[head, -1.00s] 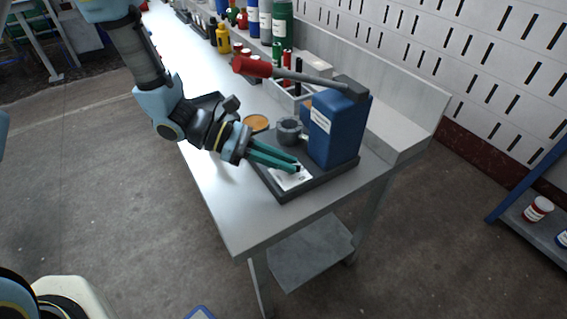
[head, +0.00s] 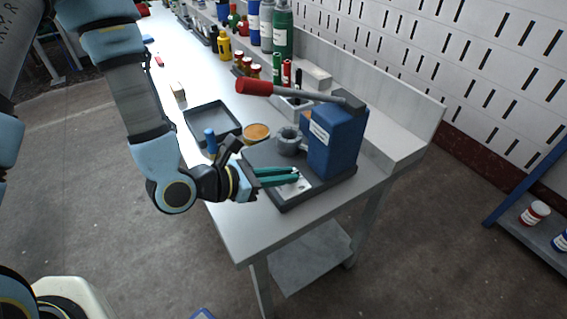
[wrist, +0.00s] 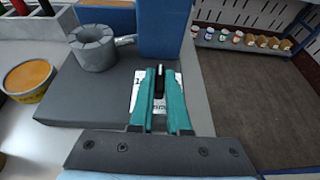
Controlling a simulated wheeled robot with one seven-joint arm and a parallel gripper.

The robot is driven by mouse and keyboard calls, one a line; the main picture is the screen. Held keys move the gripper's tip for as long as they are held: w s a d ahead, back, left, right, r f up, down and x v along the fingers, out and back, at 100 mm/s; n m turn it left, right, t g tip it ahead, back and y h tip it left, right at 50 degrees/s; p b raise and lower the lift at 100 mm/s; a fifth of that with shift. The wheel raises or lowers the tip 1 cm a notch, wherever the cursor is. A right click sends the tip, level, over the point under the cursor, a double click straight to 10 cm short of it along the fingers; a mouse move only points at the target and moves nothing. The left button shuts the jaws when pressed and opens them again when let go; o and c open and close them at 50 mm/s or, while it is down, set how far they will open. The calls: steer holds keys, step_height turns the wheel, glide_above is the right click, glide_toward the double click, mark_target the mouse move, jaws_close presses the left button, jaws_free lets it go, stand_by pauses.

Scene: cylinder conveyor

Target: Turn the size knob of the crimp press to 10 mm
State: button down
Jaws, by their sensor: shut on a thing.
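The crimp press has a blue body (head: 335,140), a grey die head (head: 290,141) and a dark base plate (head: 318,190). Its long lever with a red grip (head: 253,87) stretches left above it. A white dial label (wrist: 139,95) lies on the base in front of the body. My gripper (head: 296,177) reaches over this label from the left, its green fingers shut on the small dark size knob (wrist: 159,83), seen between them in the wrist view. The fingers cover much of the label, so I cannot read the knob's setting.
A blue-topped cylinder (head: 211,140) stands near my wrist. Bottles (head: 283,30) line the bench's back. The front bench corner is clear.

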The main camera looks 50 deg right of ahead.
stand_by(0.4)
steer(key=c, duration=0.9)
jaws_free()
steer(key=shift+p, duration=0.35)
steer(key=shift+w+a+r+n+p, duration=0.15)
steer(key=shift+a+r+n+p, duration=0.25)
steer(key=shift+p, duration=0.25)
steer(key=shift+f+p+v, duration=0.2)
steer(key=shift+p+v, duration=4.65)
steer(key=shift+v, duration=0.05)
steer(key=shift+a+r, duration=0.1)
